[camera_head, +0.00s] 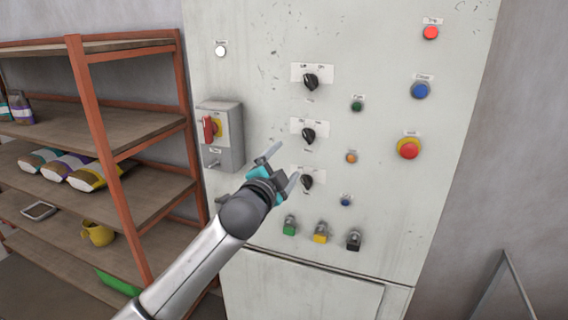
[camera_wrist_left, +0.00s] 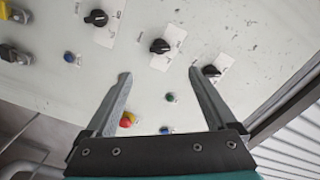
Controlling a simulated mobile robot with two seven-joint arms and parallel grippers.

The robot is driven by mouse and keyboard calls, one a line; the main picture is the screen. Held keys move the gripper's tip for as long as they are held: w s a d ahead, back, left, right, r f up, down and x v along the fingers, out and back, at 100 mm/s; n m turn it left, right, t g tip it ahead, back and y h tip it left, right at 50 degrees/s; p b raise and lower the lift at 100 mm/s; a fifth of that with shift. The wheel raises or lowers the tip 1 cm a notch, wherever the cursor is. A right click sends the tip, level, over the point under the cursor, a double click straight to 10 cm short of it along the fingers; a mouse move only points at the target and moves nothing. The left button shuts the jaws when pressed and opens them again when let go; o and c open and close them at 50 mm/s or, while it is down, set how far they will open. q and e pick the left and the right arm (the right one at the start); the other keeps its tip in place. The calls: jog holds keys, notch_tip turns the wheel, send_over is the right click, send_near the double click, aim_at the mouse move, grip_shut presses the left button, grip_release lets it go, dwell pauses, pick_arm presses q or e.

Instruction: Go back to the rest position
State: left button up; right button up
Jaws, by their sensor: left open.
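My left gripper (camera_head: 281,169) is open and empty in front of a pale control cabinet (camera_head: 250,85). In the head view it is beside the lowest of three black rotary knobs (camera_head: 307,181). The middle knob (camera_head: 309,136) and top knob (camera_head: 311,82) are above it. In the left wrist view the two fingers (camera_wrist_left: 158,80) are spread apart, with the panel beyond them and a black knob (camera_wrist_left: 160,46) past the tips. I cannot tell the exact gap to the panel. My right gripper is not in view.
The panel carries a red-and-yellow emergency button (camera_head: 408,148), a blue button (camera_head: 420,90) and a grey switch box with a red handle (camera_head: 209,129). A shelf rack (camera_head: 103,130) with bags and a yellow mug (camera_head: 97,233) stands left. Grey wall shows at right.

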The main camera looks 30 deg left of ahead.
pick_arm(q)
jog(key=shift+w, duration=0.15)
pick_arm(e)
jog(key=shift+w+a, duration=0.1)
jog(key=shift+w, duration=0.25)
pick_arm(q)
jog(key=shift+f, duration=0.15)
